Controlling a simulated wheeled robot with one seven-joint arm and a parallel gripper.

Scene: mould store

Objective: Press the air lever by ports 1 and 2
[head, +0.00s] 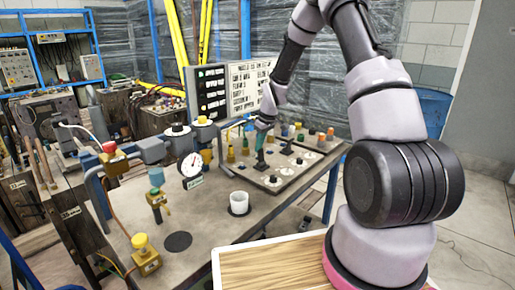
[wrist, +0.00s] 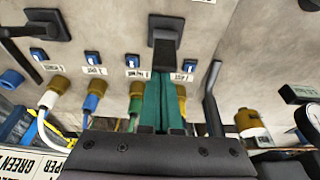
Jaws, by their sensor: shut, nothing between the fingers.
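My gripper (head: 260,158) reaches down over the port board (head: 296,176) at the back of the bench. In the wrist view its green fingers (wrist: 165,74) are together and empty. Their tips overlap a black lever (wrist: 165,32) with a wide block end; I cannot tell whether they touch it. A small label (wrist: 182,77) beside the fingertips is upside down and too small to read surely. Blue switches (wrist: 131,61) and brass ports with hoses (wrist: 95,87) line the board. The fingers partly hide some ports.
Another black lever (wrist: 47,25) lies left, and a black bar (wrist: 212,90) stands just right of the fingers. A lettered sign (head: 252,86) stands behind.

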